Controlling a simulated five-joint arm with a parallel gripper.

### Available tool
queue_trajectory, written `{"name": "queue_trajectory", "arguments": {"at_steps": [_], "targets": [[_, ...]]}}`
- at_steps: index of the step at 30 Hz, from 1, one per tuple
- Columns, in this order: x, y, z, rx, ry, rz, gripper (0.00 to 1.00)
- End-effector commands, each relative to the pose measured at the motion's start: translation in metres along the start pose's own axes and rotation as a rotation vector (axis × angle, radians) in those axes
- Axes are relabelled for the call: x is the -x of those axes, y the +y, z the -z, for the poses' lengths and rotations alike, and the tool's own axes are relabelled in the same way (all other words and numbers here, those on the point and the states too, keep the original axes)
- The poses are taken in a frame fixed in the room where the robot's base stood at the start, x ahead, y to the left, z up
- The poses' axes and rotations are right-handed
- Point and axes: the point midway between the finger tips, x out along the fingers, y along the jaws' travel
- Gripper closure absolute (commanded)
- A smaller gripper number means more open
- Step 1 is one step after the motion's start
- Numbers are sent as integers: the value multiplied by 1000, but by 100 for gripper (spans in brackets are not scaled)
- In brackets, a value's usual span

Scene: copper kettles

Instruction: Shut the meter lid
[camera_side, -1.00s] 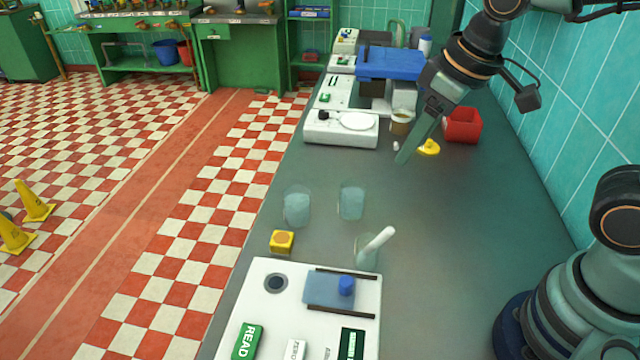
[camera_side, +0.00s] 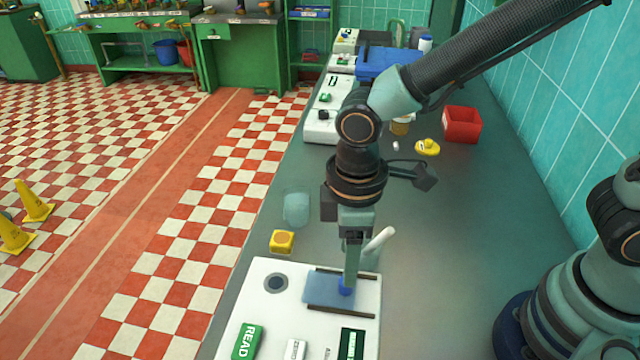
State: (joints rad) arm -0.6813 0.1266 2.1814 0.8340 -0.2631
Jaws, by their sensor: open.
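The white meter (camera_side: 262,310) stands at the front of the bench. Its lid, a flat blue-grey plate (camera_side: 322,291) with a blue knob (camera_side: 345,286), lies between two dark rails. The lid sits to the right of the round dark well (camera_side: 276,283), which is uncovered. My gripper (camera_side: 350,279) points straight down with its fingertips at the knob. The jaws are open; the fingers partly hide the knob, and I cannot tell whether they touch it.
A yellow cube (camera_side: 282,241) and a beaker (camera_side: 296,208) stand behind the meter. A white stick (camera_side: 380,240) leans out close to the right of my gripper. A red bin (camera_side: 462,124) stands farther back. The bench right of the meter is clear.

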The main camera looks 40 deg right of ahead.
Motion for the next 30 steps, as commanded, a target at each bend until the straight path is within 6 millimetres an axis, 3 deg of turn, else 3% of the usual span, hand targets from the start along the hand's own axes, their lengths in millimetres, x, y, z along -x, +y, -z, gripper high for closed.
{"name": "queue_trajectory", "arguments": {"at_steps": [3, 9, 22, 23, 27, 30], "targets": [[-24, 0, -2, -1, -7, 2, 40], [-48, 0, -1, -1, -4, 1, 40], [-57, 0, 0, -1, 1, 0, 40], [-57, 0, 0, -1, 1, 0, 44], [-57, 0, 0, -1, 0, 0, 98], [-57, 0, 0, -2, 1, 0, 100]]}}
